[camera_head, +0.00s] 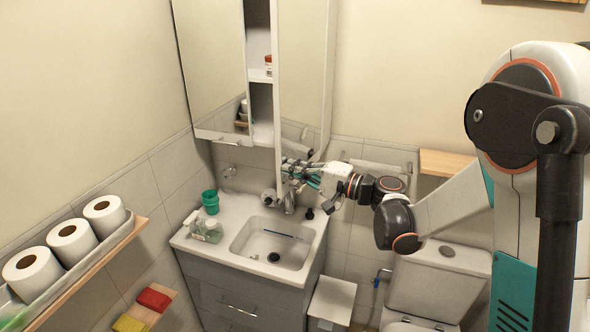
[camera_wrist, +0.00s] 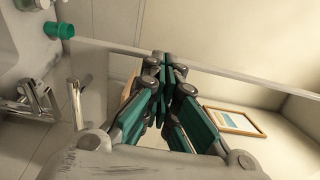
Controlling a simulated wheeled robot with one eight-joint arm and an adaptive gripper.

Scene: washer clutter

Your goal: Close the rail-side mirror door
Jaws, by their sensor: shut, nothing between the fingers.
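The rail-side mirror door (camera_head: 303,70) is the right door of the wall cabinet in the head view. It stands open, swung out from the cabinet, with a narrow white edge facing me. My gripper (camera_head: 290,170) is at the lower part of this door, close to its bottom edge. In the wrist view my gripper (camera_wrist: 166,72) has its teal-padded fingers together and empty. A pale door edge runs across behind the fingertips there. I cannot tell whether the fingers touch the door.
The left mirror door (camera_head: 212,60) is beside open shelves holding a small bottle (camera_head: 268,65). Below are a sink (camera_head: 270,244), faucet (camera_head: 289,203), green cup (camera_head: 210,201) and soap bottle (camera_head: 207,231). A towel rail (camera_head: 375,165) and wooden shelf (camera_head: 445,163) are at right.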

